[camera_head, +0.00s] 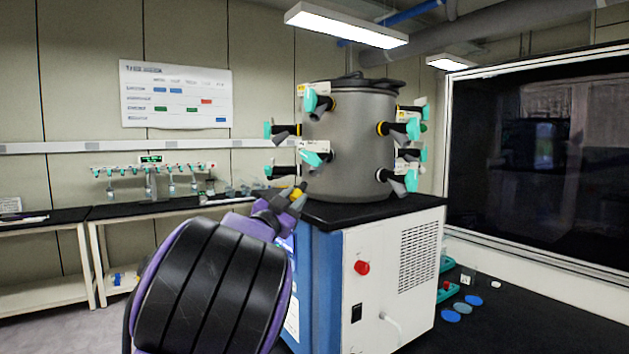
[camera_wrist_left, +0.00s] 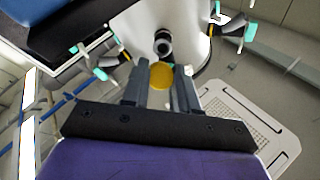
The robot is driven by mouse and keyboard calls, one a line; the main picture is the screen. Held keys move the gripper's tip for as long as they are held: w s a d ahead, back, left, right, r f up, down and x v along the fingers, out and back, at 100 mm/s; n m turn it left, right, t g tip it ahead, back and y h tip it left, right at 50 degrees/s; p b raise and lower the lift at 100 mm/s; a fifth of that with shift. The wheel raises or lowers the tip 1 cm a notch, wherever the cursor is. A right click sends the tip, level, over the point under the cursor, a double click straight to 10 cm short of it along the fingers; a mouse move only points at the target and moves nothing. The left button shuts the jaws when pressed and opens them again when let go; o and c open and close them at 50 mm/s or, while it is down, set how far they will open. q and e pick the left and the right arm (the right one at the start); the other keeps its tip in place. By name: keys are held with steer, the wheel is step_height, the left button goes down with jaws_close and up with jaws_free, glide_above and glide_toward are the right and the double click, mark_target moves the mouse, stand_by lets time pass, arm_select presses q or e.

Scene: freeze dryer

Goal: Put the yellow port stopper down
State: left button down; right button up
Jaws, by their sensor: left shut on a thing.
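The yellow port stopper (camera_wrist_left: 161,76) is held between the two fingers of my left gripper (camera_wrist_left: 160,88) in the left wrist view. In the head view the left gripper (camera_head: 285,199) is in front of the dryer's left side, just below the drum, and a bit of the yellow stopper (camera_head: 297,192) shows at its fingertips. The grey drum (camera_head: 348,150) carries several black ports with teal valve handles. In the wrist view a dark round port (camera_wrist_left: 163,40) lies just beyond the stopper, apart from it. My right gripper is not in view.
The white and blue dryer cabinet (camera_head: 385,275) stands under the drum, with a black top (camera_head: 372,211). A dark bench (camera_head: 510,320) at right holds blue discs (camera_head: 462,308) and green trays. A back-left bench (camera_head: 160,206) holds a manifold rack. A dark window fills the right.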

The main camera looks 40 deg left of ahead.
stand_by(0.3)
arm_select(q)
steer(key=shift+d+r, duration=0.15)
steer(key=shift+r, duration=0.2)
steer(key=d+f+h, duration=0.2)
steer(key=d+f, duration=0.6)
steer(key=d, duration=0.5)
steer(key=s+d+f+m+h+b, duration=0.1)
steer(key=s+d+f, duration=0.1)
steer(key=d+f, duration=0.4)
steer(key=s+d+f+m+h+b, duration=0.1)
steer(key=d+f, duration=0.6)
steer(key=f, duration=0.7)
steer(key=s+d+f+h+b, duration=0.1)
steer(key=s+d+f, duration=0.2)
steer(key=d+f, duration=0.3)
step_height(320, 180, down, 5)
steer(key=shift+d+r+m+t, duration=0.15)
steer(key=shift+d+m+t, duration=0.2)
steer(key=shift+m+t, duration=0.05)
